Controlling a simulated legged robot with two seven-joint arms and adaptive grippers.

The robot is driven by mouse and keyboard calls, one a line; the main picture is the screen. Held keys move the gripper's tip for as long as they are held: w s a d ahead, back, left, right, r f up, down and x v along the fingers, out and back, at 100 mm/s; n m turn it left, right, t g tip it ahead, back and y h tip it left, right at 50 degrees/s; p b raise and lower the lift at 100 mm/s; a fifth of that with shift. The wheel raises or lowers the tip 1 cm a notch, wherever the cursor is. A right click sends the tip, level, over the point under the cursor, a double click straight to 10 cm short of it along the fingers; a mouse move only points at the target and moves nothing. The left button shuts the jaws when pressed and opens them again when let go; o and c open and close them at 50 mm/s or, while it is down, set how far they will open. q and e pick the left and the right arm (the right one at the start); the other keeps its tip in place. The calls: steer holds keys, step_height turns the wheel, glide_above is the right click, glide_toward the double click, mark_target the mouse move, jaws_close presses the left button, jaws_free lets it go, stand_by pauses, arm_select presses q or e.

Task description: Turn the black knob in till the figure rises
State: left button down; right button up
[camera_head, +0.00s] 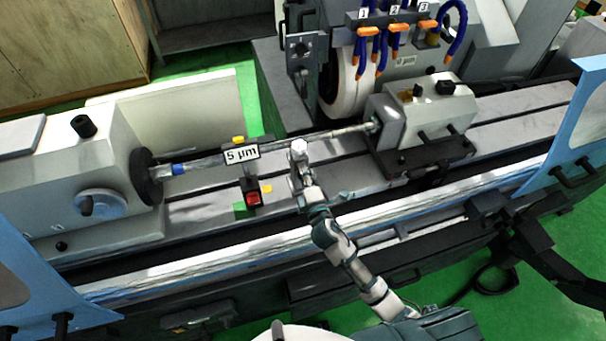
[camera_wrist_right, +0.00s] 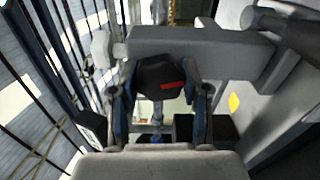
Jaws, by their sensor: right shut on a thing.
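The black knob (camera_wrist_right: 158,74) with a red mark sits between the fingers of my right gripper (camera_wrist_right: 160,88) in the right wrist view, and the gripper is shut on it. In the head view my right gripper (camera_head: 304,182) reaches up from the bottom to the middle of the machine, just right of the readout, and hides the knob. The readout (camera_head: 241,154) shows "5 µm" on a small stand in front of the long shaft. My left gripper is in neither view.
The grinding wheel (camera_head: 350,90) and blue hoses stand behind. Another readout is at the back.

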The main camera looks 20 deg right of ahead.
steer(key=shift+d+f, duration=0.1)
steer(key=shift+f, duration=0.1)
steer(key=o, duration=1.2)
steer(key=shift+c, duration=0.2)
steer(key=shift+d, duration=0.1)
steer(key=s, duration=1.2)
steer(key=shift+d, duration=0.2)
